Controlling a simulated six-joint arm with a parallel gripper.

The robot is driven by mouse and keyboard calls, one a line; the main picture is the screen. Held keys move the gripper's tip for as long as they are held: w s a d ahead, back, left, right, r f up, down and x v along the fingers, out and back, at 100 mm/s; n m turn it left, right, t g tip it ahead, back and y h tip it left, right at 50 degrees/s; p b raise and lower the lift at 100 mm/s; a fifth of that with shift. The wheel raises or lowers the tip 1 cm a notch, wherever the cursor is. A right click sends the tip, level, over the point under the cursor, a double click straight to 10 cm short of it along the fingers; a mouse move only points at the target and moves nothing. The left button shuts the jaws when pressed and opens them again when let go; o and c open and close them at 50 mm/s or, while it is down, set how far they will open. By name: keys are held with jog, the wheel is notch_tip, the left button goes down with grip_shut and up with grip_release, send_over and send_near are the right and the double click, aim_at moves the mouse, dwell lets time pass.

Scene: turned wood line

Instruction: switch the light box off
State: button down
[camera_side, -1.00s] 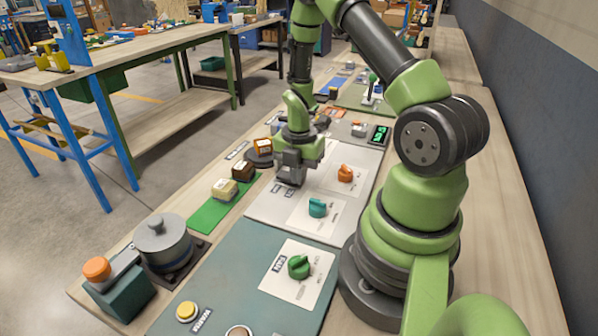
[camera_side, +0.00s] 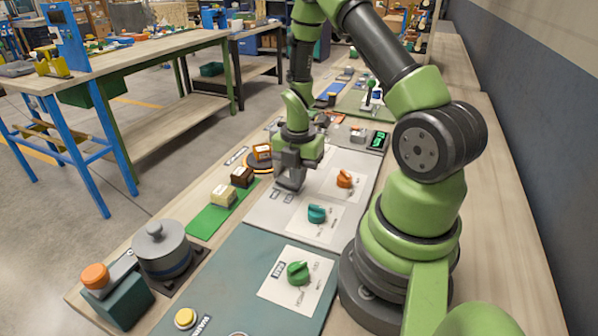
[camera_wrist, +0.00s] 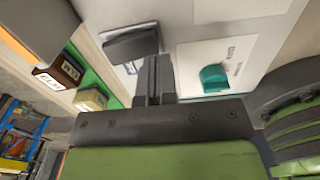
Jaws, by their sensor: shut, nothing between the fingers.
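My gripper (camera_side: 290,184) points down, shut and empty, over the left part of the light grey panel (camera_side: 265,213). In the wrist view its fingertips (camera_wrist: 154,65) are together beside a dark switch-like block (camera_wrist: 130,43) on a white plate; I cannot tell whether they touch it. In the side view the gripper hides that block. I cannot tell for certain which thing is the light box.
The panel also holds a teal knob (camera_side: 316,214) and an orange knob (camera_side: 344,179). A green knob (camera_side: 298,273) is nearer. A brown block (camera_side: 242,177) and a cream block (camera_side: 223,195) stand on a green strip to the left. A green-lit display (camera_side: 378,140) is behind.

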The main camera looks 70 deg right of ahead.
notch_tip(320, 180, up, 14)
jog(key=s, duration=0.2)
jog(key=shift+s, duration=0.2)
dwell(0.5)
